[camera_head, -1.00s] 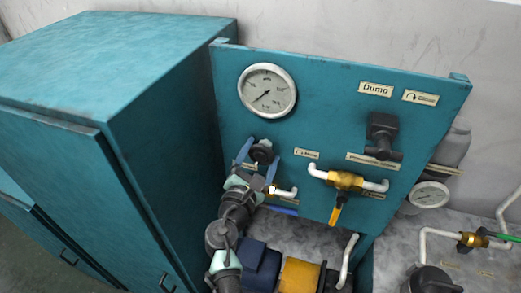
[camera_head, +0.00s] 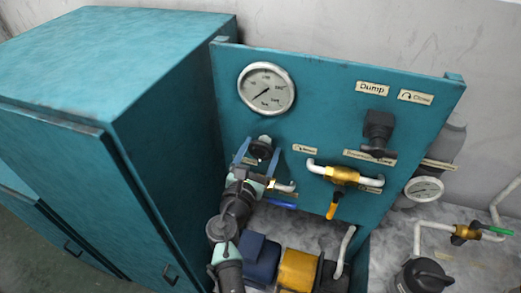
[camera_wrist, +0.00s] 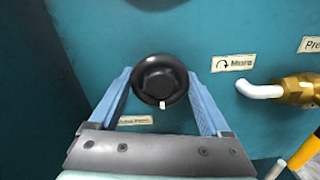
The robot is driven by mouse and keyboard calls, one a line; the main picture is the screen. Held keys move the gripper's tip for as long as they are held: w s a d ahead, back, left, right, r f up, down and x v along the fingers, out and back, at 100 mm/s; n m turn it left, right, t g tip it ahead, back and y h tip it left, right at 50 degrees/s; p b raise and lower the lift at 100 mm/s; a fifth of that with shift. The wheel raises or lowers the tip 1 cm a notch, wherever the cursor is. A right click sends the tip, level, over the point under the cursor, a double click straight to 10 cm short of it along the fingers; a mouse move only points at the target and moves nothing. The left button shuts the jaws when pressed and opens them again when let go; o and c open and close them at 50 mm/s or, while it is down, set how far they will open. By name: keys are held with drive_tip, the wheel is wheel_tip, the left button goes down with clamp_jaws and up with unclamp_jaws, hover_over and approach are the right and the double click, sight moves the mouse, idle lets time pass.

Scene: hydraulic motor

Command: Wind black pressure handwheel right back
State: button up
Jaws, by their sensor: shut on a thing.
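The black pressure handwheel (camera_head: 262,148) is on the teal panel, below the round gauge. In the wrist view the round black handwheel (camera_wrist: 161,78) faces me, with a white mark at its lower rim. My gripper (camera_head: 257,157) has its two blue fingers on either side of the handwheel, shut on its rim. The wrist view also shows my gripper (camera_wrist: 160,76), with one finger at the left rim and one at the right. A small label under the wheel is partly hidden by my gripper.
A white-faced gauge (camera_head: 266,89) is above the wheel. To the right are a "More" label (camera_wrist: 233,63), a brass valve with a yellow handle (camera_head: 342,175) and a black handle (camera_head: 379,132) under "Dump". A teal cabinet (camera_head: 110,110) stands close on the left.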

drive_tip(key=o, duration=1.2)
drive_tip(key=shift+s, duration=0.1)
drive_tip(key=b+v, duration=0.1)
drive_tip(key=v, duration=1.2)
drive_tip(key=shift+b, duration=0.35)
